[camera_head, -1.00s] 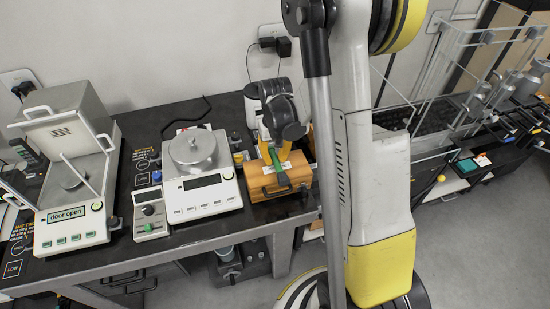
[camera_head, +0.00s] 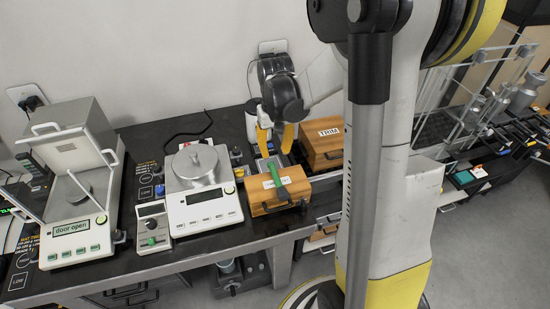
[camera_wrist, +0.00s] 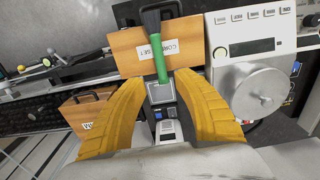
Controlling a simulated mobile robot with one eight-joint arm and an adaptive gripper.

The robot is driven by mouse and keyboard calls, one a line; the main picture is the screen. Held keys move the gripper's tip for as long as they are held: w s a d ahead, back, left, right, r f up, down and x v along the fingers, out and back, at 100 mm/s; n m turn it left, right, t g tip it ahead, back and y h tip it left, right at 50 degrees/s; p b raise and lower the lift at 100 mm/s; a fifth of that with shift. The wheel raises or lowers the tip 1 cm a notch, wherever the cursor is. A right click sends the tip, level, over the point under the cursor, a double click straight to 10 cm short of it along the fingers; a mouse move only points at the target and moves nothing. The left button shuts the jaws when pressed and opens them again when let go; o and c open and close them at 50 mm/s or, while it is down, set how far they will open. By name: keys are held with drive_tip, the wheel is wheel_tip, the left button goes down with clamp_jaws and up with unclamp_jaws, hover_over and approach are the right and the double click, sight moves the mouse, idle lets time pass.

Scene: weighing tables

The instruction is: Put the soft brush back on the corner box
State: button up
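The soft brush has a green handle (camera_head: 274,175) and dark bristles (camera_head: 282,193). It rests across the wooden corner box (camera_head: 258,197), bristles towards the box's front edge. It also shows in the wrist view (camera_wrist: 158,62), with the bristles over the wooden box (camera_wrist: 190,45) and the handle end reaching past the box's edge towards my fingers. My gripper (camera_head: 275,139) is above and behind the box, its yellow fingers spread. The brush partly covers the box's label.
A second wooden box (camera_head: 322,148) stands behind to the right. A balance with a round metal pan (camera_head: 196,160) stands left of the corner box. Farther left is an open-doored balance (camera_head: 75,235). A white wall stands close behind the table.

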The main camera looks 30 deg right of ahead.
drive_tip(key=s+a+r+n+t, duration=0.3)
drive_tip(key=s+a+r+t, duration=0.4)
drive_tip(key=s+a+r, duration=0.6)
drive_tip(key=shift+a+r, duration=0.5)
drive_tip(key=shift+a, duration=0.05)
drive_tip(key=shift+c, duration=0.4)
